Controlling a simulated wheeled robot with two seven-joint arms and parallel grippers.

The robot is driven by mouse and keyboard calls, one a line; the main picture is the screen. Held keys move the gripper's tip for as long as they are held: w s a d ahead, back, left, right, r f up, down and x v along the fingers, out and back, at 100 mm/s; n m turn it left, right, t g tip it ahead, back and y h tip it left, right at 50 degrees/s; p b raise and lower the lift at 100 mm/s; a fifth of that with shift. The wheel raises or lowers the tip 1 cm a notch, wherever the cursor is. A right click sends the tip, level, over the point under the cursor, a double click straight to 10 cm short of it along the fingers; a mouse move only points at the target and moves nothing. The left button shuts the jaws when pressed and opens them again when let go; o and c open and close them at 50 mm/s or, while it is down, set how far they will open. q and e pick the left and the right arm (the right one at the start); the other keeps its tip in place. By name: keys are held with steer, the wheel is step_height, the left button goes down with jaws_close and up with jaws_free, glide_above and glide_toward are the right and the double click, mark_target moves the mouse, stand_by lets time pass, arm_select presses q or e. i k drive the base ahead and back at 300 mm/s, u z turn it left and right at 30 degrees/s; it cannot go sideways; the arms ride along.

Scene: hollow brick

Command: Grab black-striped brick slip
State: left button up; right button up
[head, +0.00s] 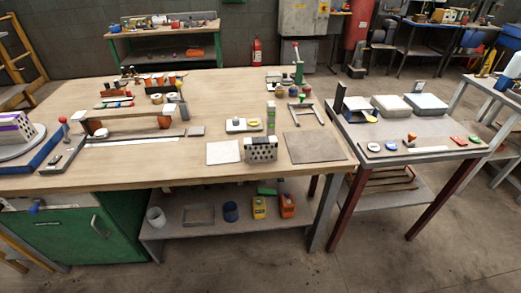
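I cannot make out a clearly black-striped brick slip in the head view. A grey hollow brick with dark holes (261,149) stands near the front edge of the wooden workbench (215,178). A white block with purple and dark bands (14,129) sits on a round plate at the far left, cut by the picture edge. A pale flat square (223,153) lies left of the hollow brick, and a larger grey-brown flat panel (314,147) lies right of it. Neither of my grippers is in view.
A smaller table (440,140) on the right holds pale blocks (391,105) and several small coloured pieces. A long rail-like fixture (130,133) fills the bench's left part. A shelf below holds orange (287,206) and yellow (259,207) containers. The bench's front strip is mostly clear.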

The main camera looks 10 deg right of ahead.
mark_target(265, 149)
steer(key=u, duration=0.3)
steer(key=i, duration=0.9)
steer(key=z, duration=0.4)
